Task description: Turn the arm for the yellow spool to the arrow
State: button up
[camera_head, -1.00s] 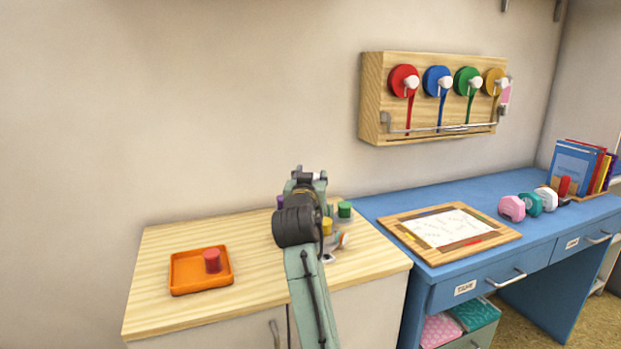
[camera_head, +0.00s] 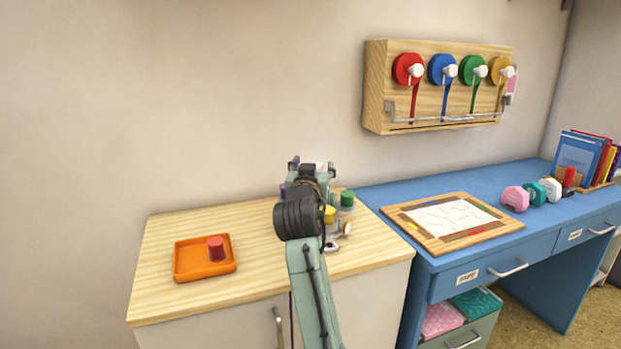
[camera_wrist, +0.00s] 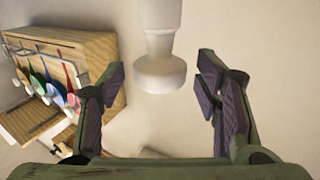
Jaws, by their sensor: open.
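The yellow spool (camera_head: 497,67) is the rightmost in a row of coloured spools on a wooden wall rack (camera_head: 375,90). A white knob-like arm (camera_head: 507,72) sits at its front, and a yellow ribbon hangs below. A small pink marking (camera_head: 512,82) shows at the rack's right end; I cannot make out an arrow on it. My gripper (camera_head: 308,165) is over the wooden cabinet, well left of the rack. In the wrist view my gripper (camera_wrist: 158,75) is open, its fingers wide apart, with the rack (camera_wrist: 85,45) off to the left.
A white flared cylinder (camera_wrist: 160,72) shows between the fingers in the wrist view; I cannot tell what it is. An orange tray (camera_head: 190,275) holds a red stamp (camera_head: 215,248).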

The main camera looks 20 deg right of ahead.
jog(key=v, duration=1)
jog(key=shift+s, duration=0.2)
jog(key=shift+a, duration=0.2)
